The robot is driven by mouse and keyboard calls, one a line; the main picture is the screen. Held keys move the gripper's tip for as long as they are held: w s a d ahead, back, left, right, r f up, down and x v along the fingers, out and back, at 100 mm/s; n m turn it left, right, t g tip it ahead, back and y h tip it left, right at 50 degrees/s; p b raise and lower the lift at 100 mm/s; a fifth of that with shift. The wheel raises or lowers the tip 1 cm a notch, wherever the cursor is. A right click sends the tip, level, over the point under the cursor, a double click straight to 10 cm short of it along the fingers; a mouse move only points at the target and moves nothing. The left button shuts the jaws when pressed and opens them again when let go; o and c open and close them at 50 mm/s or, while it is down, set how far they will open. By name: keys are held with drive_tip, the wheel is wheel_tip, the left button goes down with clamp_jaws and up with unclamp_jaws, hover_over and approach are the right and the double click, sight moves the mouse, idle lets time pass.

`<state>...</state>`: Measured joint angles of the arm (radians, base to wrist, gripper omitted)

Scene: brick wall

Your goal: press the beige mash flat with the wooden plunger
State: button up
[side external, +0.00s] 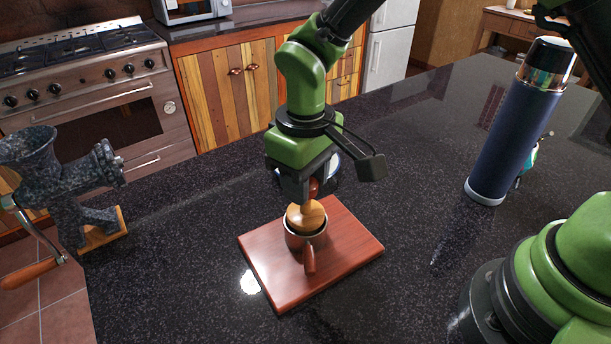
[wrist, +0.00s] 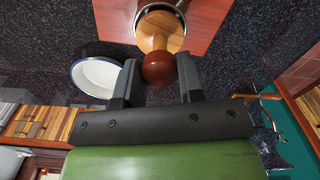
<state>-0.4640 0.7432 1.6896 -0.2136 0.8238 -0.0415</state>
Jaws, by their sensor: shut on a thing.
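My gripper (side external: 309,186) is shut on the dark red knob (wrist: 159,69) of the wooden plunger, with one finger on each side of the knob. The plunger's pale wooden part (side external: 306,216) sits below the gripper at the mouth of a small metal-rimmed cup (side external: 304,240). The cup stands upright on a reddish wooden board (side external: 345,262), its wooden handle toward the side camera. In the wrist view the pale wood (wrist: 160,36) overlaps the cup's opening; how deep it reaches I cannot tell. The beige mash is not visible, hidden by the plunger and cup wall.
A white bowl (wrist: 96,76) with a dark blue rim stands behind my gripper, close to the board. A dark blue flask (side external: 518,130) stands at the right, and a grey grinder (side external: 65,180) at the left. The dark counter around the board is mostly clear.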

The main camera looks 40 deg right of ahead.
drive_tip(key=shift+f, duration=1.6)
idle(6.4)
